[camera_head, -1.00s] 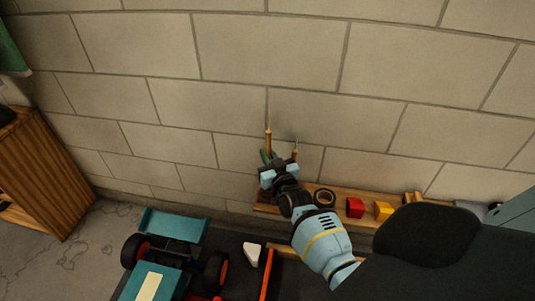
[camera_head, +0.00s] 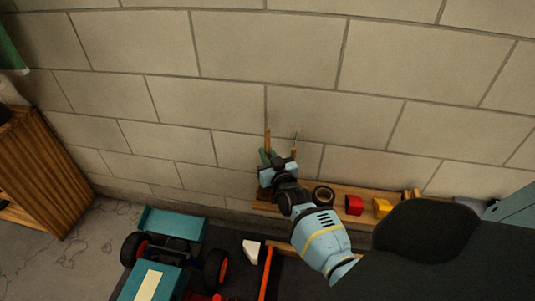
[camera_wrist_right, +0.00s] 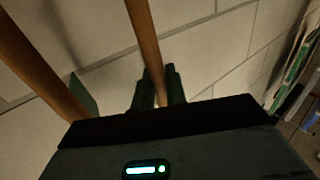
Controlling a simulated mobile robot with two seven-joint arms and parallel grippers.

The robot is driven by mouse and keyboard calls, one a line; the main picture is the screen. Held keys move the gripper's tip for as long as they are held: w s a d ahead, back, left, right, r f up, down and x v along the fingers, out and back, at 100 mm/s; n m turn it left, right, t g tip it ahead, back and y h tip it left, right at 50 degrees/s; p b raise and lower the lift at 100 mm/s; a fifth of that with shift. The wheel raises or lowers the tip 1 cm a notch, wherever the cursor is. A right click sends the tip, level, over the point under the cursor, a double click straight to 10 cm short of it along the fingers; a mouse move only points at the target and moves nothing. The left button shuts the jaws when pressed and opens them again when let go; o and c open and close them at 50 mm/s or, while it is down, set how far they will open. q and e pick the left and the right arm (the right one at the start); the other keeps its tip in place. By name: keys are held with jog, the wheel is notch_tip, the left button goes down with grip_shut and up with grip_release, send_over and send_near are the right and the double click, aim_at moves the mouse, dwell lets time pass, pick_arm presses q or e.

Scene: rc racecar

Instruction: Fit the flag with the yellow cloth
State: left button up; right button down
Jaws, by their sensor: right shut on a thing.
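Two thin wooden sticks stand upright near the wall. My right gripper (camera_head: 268,158) is at the left stick (camera_head: 267,138). In the right wrist view its green fingers (camera_wrist_right: 158,88) are shut around a stick (camera_wrist_right: 145,40). The other stick (camera_head: 294,152) is apart from the fingers; it also shows in the wrist view (camera_wrist_right: 40,72), with a small green piece beside it. I see no yellow cloth in either view. The teal racecar (camera_head: 165,255) is on the dark surface at the lower left. My left gripper is out of view.
A wooden shelf (camera_head: 338,188) runs along the block wall. It bears a dark ring (camera_head: 324,196), a red block (camera_head: 354,205) and a yellow block (camera_head: 382,207). A white piece (camera_head: 251,250) and an orange bar (camera_head: 266,272) lie right of the car. A wooden cabinet (camera_head: 45,180) stands left.

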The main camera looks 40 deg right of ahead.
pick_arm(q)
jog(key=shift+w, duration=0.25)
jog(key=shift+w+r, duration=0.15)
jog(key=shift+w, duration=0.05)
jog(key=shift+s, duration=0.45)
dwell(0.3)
